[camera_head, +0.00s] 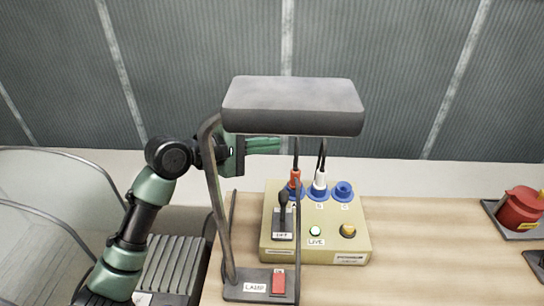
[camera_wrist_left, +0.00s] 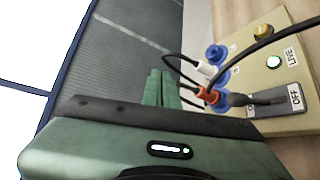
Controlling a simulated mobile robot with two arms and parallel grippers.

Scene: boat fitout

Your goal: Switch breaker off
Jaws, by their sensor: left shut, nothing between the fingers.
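The breaker is a black lever (camera_head: 283,202) on a dark plate on the yellow control box (camera_head: 330,252). The lever leans toward the sockets, away from the OFF label (camera_head: 282,236). In the left wrist view the lever (camera_wrist_left: 238,100) lies over the partly hidden label at the plate's other end, and the OFF label (camera_wrist_left: 295,97) is clear. The LIVE lamp (camera_head: 315,231) looks pale green. My left gripper (camera_head: 278,145) is shut and empty, behind and above the box, partly hidden by the desk lamp. Its fingers (camera_wrist_left: 160,88) are apart from the lever. My right gripper is not in view.
The desk lamp's grey head (camera_head: 292,108) hangs over the box; its base (camera_head: 240,292) has a red switch. A red plug (camera_head: 295,178) and a white plug (camera_head: 320,180) sit in blue sockets; a third socket (camera_head: 343,190) is empty. A red pot (camera_head: 520,208) stands far right.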

